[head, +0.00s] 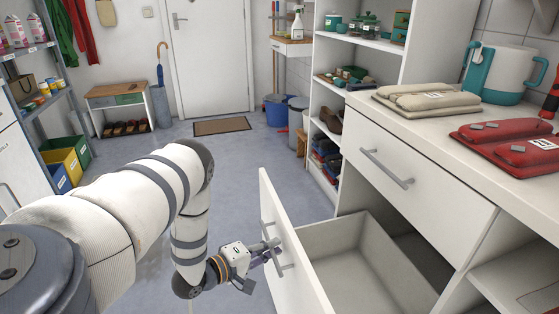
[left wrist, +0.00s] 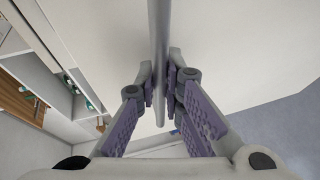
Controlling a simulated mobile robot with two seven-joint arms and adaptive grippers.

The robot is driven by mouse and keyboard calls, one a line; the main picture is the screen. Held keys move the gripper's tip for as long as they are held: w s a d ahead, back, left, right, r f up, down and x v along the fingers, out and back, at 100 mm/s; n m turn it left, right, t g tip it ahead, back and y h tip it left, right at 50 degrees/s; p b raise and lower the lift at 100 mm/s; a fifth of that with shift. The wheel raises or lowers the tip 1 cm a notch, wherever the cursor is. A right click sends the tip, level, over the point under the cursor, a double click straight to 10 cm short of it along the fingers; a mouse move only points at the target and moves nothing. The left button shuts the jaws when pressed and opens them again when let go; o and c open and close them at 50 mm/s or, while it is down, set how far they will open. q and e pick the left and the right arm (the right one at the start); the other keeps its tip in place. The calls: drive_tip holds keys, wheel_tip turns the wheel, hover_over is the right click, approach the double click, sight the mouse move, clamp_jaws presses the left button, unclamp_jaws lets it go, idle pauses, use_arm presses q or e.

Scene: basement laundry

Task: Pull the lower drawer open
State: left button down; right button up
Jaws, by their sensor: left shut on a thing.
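The lower drawer (head: 345,262) is pulled well out of the white cabinet, and its grey inside looks empty. Its white front (head: 291,245) faces left in the head view and carries a grey bar handle (head: 273,248). My left gripper (head: 264,251) is at this handle. In the left wrist view the fingers (left wrist: 161,88) are closed around the grey bar (left wrist: 158,50), with the drawer front behind it. The upper drawer (head: 405,178), with its own bar handle (head: 386,169), is shut. My right gripper is in neither view.
The counter (head: 420,121) above holds a beige folded bundle (head: 427,98), red packs (head: 510,143) and a teal-and-white jug (head: 498,73). An open shelf unit (head: 358,60) stands beyond the drawer. Grey floor (head: 232,165) is clear left of the drawer.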

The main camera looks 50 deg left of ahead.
use_arm(q)
drive_tip(key=shift+s, duration=0.1)
drive_tip(key=c, duration=2)
unclamp_jaws()
drive_tip(key=shift+o, duration=0.2)
drive_tip(key=v, duration=1.2)
